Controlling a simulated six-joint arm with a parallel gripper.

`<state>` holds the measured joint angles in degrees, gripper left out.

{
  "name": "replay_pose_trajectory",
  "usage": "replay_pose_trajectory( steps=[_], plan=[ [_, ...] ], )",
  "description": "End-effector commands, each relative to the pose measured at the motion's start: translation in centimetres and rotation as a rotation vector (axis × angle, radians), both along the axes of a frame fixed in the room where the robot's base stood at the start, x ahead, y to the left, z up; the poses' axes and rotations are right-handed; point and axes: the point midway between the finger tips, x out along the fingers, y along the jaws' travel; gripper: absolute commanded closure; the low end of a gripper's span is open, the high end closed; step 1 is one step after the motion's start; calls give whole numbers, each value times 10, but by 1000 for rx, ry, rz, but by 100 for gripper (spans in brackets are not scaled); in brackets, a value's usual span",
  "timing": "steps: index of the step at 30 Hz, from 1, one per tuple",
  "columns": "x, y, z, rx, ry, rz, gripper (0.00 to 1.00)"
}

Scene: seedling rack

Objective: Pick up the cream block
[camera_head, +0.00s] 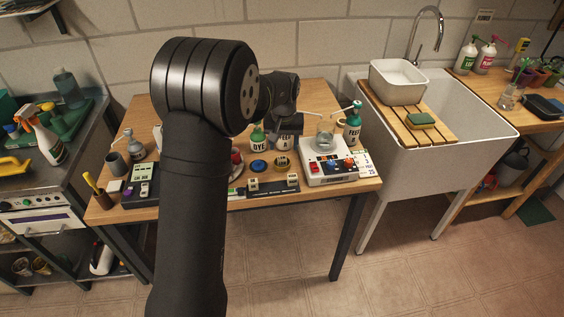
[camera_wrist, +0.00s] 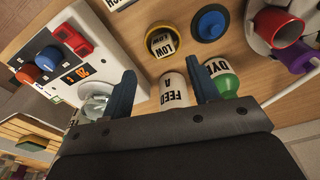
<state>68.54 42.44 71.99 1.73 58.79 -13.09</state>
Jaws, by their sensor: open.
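A small pale piece (camera_head: 116,186), which looks like the cream block, lies at the left end of the dark tray (camera_head: 128,201) on the table's left side. It is too small to make out well, and I do not find it in the wrist view. My gripper (camera_head: 287,128) is over the back middle of the table, far to the right of that piece. In the wrist view its two dark fingers (camera_wrist: 163,80) stand apart. A white bottle marked FEED A (camera_wrist: 174,91) shows between them, and I see nothing gripped.
A white device with red and blue knobs (camera_head: 335,168) stands at the table's right. A green-topped DYE bottle (camera_head: 257,137), a blue disc (camera_head: 259,165) and a LOW pot (camera_head: 281,162) stand mid-table. A dark strip (camera_head: 262,192) with small labelled pieces lies along the front edge.

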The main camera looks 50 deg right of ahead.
Motion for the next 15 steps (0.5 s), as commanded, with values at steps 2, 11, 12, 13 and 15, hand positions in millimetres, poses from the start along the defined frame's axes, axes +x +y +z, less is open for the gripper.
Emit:
replay_pose_trajectory(
  steps=[2, 11, 12, 13, 15],
  plan=[
    [1, 0, -6, 2, 1, 0, 45],
    [5, 0, -30, 4, 1, 1, 45],
    [6, 0, -37, 4, 1, 1, 45],
    [7, 0, -42, 4, 1, 1, 45],
    [7, -2, -52, 1, 2, 0, 45]
  ],
)
